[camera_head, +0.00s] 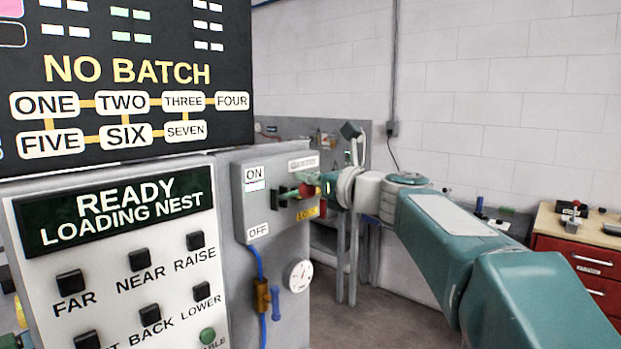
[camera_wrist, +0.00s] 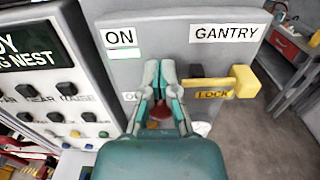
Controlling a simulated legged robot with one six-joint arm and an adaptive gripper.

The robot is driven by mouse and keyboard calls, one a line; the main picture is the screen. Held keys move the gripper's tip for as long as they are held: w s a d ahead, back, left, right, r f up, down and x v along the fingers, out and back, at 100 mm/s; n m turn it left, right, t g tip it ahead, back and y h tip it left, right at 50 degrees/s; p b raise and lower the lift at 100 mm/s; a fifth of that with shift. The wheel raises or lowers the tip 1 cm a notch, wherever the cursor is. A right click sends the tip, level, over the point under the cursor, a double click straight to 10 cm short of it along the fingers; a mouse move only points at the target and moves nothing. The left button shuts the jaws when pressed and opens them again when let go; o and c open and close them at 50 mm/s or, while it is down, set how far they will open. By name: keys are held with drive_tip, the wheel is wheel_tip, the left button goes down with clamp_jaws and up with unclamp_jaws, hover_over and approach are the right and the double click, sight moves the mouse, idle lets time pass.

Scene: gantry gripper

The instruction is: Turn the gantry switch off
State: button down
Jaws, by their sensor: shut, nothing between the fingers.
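The gantry switch box (camera_head: 270,225) is grey, with an ON label (camera_head: 253,174) at the top and an OFF label (camera_head: 258,231) at the bottom. In the wrist view, a pale green bar shows under its ON label (camera_wrist: 120,38), and a GANTRY label (camera_wrist: 224,33) is at upper right. A yellow bar with a blocky yellow end (camera_wrist: 246,82) sticks out beside a black block, above a yellow LOCK label (camera_wrist: 213,94). My gripper (camera_wrist: 160,68) is shut and empty, left of the yellow bar, partly covering the OFF label. In the head view my gripper (camera_head: 290,192) is at the box front; contact is unclear.
A button panel (camera_head: 130,265) reading READY LOADING NEST stands left of the box, under a dark display board (camera_head: 125,70). A gauge (camera_head: 298,276) and a blue cable (camera_head: 261,265) are below. A red drawer cabinet (camera_head: 585,260) stands at right.

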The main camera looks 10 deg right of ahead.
sight(315, 193)
drive_tip(key=shift+w+a+f, duration=0.15)
drive_tip(key=shift+f, duration=1.8)
drive_tip(key=shift+s+d+r, duration=0.65)
drive_tip(key=shift+s+d, duration=0.05)
drive_tip(key=shift+s, duration=0.2)
drive_tip(key=v, duration=0.7)
drive_tip(key=s+a+f+n+g+h, duration=0.2)
drive_tip(key=s+a+f+n+g, duration=0.15)
drive_tip(key=s+f+n, duration=0.35)
drive_tip(key=s+a+f+n+g+h, duration=0.25)
drive_tip(key=s+a+f+n, duration=0.2)
drive_tip(key=f+n, duration=0.35)
drive_tip(key=s+d+f+n+g+h, duration=0.1)
drive_tip(key=s+d+f+n+h, duration=0.1)
drive_tip(key=s+f+n, duration=0.4)
drive_tip(key=s+d+f+n+g+h, duration=0.2)
drive_tip(key=s+d+f+n+h, duration=0.1)
drive_tip(key=s+f+n, duration=0.3)
drive_tip(key=shift+s+f+n+h, duration=0.15)
drive_tip(key=shift+f+n+h, duration=0.1)
drive_tip(key=shift+n+h, duration=0.5)
